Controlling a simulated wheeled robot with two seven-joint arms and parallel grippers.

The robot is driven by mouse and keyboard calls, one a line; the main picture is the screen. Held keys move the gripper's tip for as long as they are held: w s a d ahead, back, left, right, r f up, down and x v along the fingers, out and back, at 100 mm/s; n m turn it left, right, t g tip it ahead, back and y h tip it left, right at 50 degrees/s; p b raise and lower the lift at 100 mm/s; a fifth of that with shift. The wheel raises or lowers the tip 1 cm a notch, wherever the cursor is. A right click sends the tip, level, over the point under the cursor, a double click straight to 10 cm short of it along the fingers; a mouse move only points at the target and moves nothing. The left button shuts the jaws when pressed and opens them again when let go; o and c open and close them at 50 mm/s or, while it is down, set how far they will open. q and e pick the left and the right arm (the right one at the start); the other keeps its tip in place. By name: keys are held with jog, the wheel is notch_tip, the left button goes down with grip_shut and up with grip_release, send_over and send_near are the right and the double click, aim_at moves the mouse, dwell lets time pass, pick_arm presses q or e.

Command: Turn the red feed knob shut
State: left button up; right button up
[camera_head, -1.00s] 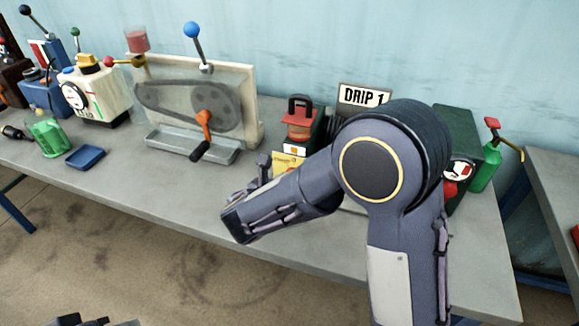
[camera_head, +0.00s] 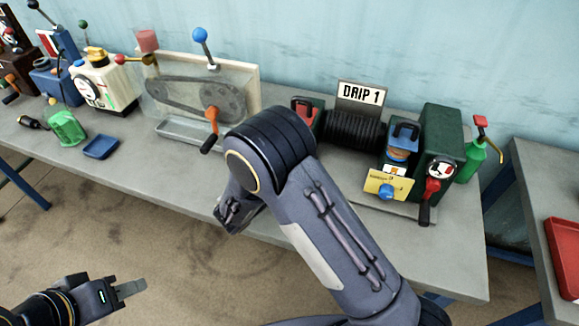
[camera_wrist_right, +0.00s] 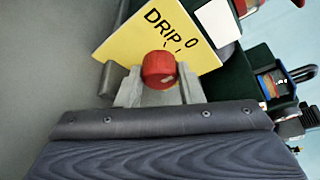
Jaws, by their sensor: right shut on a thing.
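The red feed knob (camera_wrist_right: 158,68) shows in the right wrist view in front of a yellow card (camera_wrist_right: 140,35) marked DRIP. My right gripper (camera_wrist_right: 160,92) has its pale fingers on both sides of the knob and is shut on it. In the head view my right arm hides the knob, the card and the fingertips.
A blue-topped feeder (camera_head: 402,142) with a blue knob (camera_head: 386,191) stands on the right, beside a dark green box (camera_head: 441,135) with a red-hubbed crank. A belt-drive panel (camera_head: 245,85) with an orange crank (camera_head: 211,122) stands to the left. A blue tray (camera_head: 101,146) lies farther left.

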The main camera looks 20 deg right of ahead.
dwell(0.3)
jog(key=o, duration=1)
jog(key=shift+s, duration=0.1)
jog(key=shift+f, duration=0.1)
